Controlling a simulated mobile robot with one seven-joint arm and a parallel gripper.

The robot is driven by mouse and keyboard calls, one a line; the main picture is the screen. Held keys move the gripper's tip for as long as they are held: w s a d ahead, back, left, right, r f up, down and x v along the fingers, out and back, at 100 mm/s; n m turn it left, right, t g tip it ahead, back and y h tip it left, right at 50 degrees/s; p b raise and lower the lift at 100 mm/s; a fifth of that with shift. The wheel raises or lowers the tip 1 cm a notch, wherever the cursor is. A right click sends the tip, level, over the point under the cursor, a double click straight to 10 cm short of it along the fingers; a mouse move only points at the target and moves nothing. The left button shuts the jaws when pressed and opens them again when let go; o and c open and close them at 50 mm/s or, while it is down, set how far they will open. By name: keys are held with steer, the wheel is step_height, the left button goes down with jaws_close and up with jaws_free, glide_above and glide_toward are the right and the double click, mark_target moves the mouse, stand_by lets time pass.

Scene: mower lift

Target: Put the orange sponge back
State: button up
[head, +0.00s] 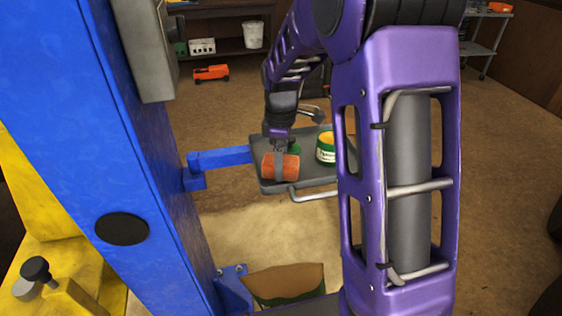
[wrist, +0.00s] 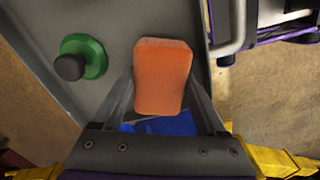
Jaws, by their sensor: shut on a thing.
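The orange sponge (wrist: 163,72) is between the two fingers of my gripper (wrist: 170,108), which is shut on it. In the head view the sponge (head: 281,167) is at the near left part of the grey tray (head: 270,146), with my gripper (head: 281,160) coming down on it from above. I cannot tell whether the sponge touches the tray or hangs just above it. The tray is carried by a blue bracket (head: 222,158) on the blue post.
A green and yellow tin (head: 326,148) stands on the tray right of the sponge. A green, dark-topped round thing (wrist: 83,57) is beside it. The blue post (head: 105,130) blocks the left. A brown-topped container (head: 285,284) is below. Open floor lies behind.

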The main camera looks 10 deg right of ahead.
steer(key=shift+f, duration=0.1)
steer(key=shift+f, duration=0.15)
steer(key=o, duration=1.1)
step_height(320, 180, up, 13)
steer(key=shift+f+p, duration=0.2)
steer(key=shift+p, duration=0.5)
steer(key=shift+w, duration=0.1)
